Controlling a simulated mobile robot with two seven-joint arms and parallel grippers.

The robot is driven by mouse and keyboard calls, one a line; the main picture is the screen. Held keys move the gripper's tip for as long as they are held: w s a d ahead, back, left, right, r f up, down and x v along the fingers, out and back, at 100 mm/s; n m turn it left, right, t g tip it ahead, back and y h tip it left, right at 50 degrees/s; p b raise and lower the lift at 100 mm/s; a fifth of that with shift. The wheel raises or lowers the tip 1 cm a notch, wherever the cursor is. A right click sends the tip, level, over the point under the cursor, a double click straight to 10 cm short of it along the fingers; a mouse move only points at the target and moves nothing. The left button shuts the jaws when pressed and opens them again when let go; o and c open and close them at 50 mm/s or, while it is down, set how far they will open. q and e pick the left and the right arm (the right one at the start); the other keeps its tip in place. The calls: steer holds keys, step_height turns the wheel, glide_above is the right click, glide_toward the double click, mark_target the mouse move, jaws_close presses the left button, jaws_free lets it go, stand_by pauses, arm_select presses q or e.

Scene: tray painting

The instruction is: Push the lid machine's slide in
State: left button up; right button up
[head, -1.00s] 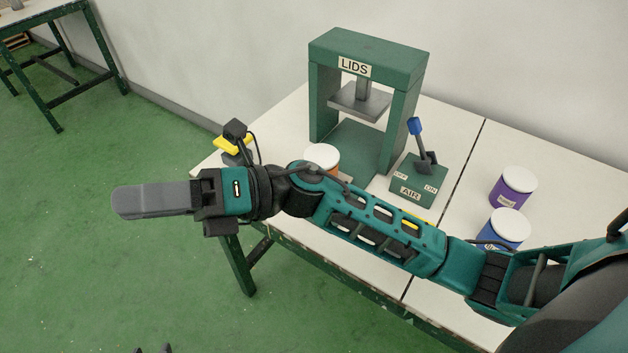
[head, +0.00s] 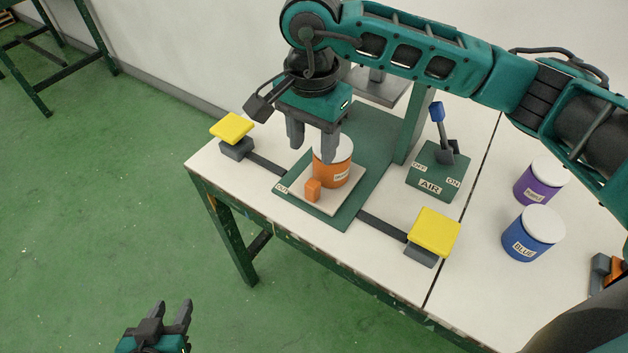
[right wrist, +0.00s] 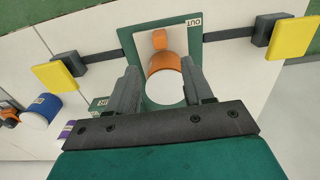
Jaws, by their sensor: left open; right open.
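The lid machine's green base (head: 375,150) stands on the white table, its upper frame largely hidden by my right arm. Its slide is a pale plate (head: 325,202) with an orange knob (head: 313,190) at the front, by the OUT label. An orange can (head: 333,174) with a white lid stands upright on the slide. My right gripper (head: 313,148) is open, pointing down at the can's top; in the right wrist view the white lid (right wrist: 165,88) shows between the fingers, contact unclear. My left gripper (head: 172,312) is open and empty, low over the floor.
Yellow pads stand left (head: 232,127) and right (head: 435,232) of the slide on a dark bar. An AIR box (head: 437,172) with a blue-tipped lever is to the right. Purple (head: 541,182) and blue (head: 533,234) lidded cans stand further right. The table's front edge is close.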

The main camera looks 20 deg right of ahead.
mark_target(313, 183)
step_height(313, 183, down, 11)
steer(key=shift+f, duration=0.1)
steer(key=shift+c, duration=0.3)
jaws_close()
stand_by(0.4)
